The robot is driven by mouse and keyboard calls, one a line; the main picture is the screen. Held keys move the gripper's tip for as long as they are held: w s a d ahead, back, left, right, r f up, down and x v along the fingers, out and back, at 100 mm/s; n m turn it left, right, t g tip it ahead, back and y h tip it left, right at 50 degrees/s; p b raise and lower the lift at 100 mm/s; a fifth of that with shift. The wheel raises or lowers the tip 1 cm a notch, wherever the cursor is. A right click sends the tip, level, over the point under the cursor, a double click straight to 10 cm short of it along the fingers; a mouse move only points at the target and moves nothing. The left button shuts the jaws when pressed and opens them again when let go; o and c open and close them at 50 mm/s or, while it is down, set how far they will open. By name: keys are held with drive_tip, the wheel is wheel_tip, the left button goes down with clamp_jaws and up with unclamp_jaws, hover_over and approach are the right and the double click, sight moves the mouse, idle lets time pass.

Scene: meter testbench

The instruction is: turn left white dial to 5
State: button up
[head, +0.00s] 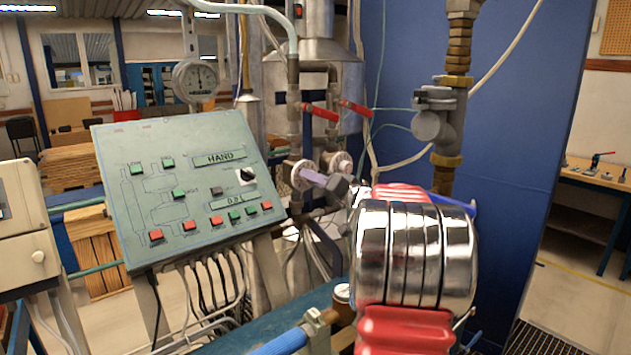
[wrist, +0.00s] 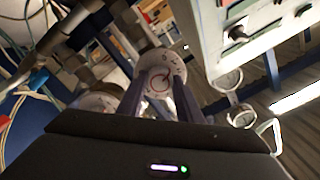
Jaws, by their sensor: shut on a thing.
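The left white dial (head: 301,170) is a round white disc on the pipework right of the sloping control panel. My gripper (head: 311,177) reaches it from the right, its fingertips at the dial's front. In the wrist view the dial's marked white face (wrist: 163,68) shows between the two dark fingers of my gripper (wrist: 160,88), which are shut on its centre knob. The marks are too small to read, so I cannot tell the setting. The right white dial (head: 340,164) sits just beside it, partly behind my gripper; it also shows at the left in the wrist view (wrist: 97,101).
The control panel (head: 150,190) with red and green buttons and a black knob (head: 246,176) stands close on the left. Red valve levers (head: 320,112) are above the dials. A valve pipe (head: 455,80) and a blue wall (head: 550,90) are on the right.

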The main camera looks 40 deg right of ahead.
drive_tip(key=shift+d, duration=0.2)
drive_tip(key=shift+c, duration=1.1)
drive_tip(key=shift+a, duration=0.1)
drive_tip(key=shift+f+m, duration=0.1)
drive_tip(key=shift+m, duration=0.2)
drive_tip(key=m, duration=2.3)
drive_tip(key=shift+f, duration=0.35)
